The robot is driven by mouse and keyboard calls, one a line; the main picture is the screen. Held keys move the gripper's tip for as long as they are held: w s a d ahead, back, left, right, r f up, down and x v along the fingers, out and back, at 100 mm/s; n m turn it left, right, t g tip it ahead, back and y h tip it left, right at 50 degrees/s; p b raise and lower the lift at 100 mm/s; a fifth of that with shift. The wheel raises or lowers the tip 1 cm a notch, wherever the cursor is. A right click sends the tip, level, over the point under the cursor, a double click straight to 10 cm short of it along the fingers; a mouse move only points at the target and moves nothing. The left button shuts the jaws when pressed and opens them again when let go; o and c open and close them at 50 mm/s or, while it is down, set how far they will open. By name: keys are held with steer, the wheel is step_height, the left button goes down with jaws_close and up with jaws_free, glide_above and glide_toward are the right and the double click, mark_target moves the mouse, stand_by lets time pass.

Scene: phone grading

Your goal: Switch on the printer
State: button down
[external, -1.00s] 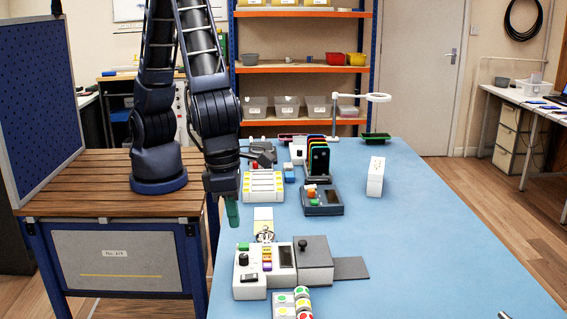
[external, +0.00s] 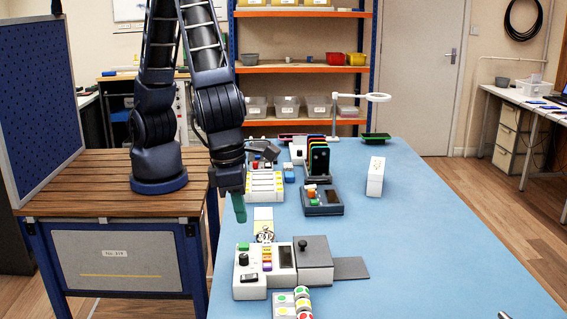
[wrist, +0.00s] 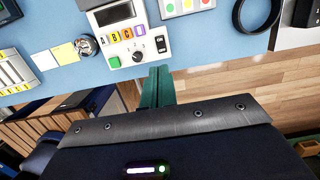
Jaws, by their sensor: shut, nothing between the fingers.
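The white device that looks like the printer (external: 250,289) stands on the blue table. It has a small display, a row of coloured letter buttons, a black knob, a green button and a black switch (external: 249,278). In the wrist view the printer (wrist: 151,30) is at the top middle, with the black switch (wrist: 160,44) at its right corner. My gripper (external: 240,216) is shut and empty, above the table's left edge and behind the printer in the external view. Its green fingers (wrist: 158,72) appear just below the printer's edge in the wrist view, apart from the switch.
A grey box with a black knob (external: 315,262) adjoins the printer on the right. Round coloured stamps (external: 303,303) stand in front. A yellow-and-white card (external: 263,213) lies behind the printer. A white tray (external: 264,193) is farther back. The table's right side is mostly clear.

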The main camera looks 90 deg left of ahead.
mark_target(253, 276)
steer(key=f, duration=0.4)
steer(key=w+f, duration=0.1)
steer(key=f, duration=0.8)
steer(key=shift+w, duration=0.4)
steer(key=shift+f, duration=0.45)
steer(key=shift+w, duration=0.1)
steer(key=shift+w+f, duration=0.1)
steer(key=shift+s+f, duration=0.1)
steer(key=shift+s, duration=0.8)
steer(key=shift+r, duration=0.25)
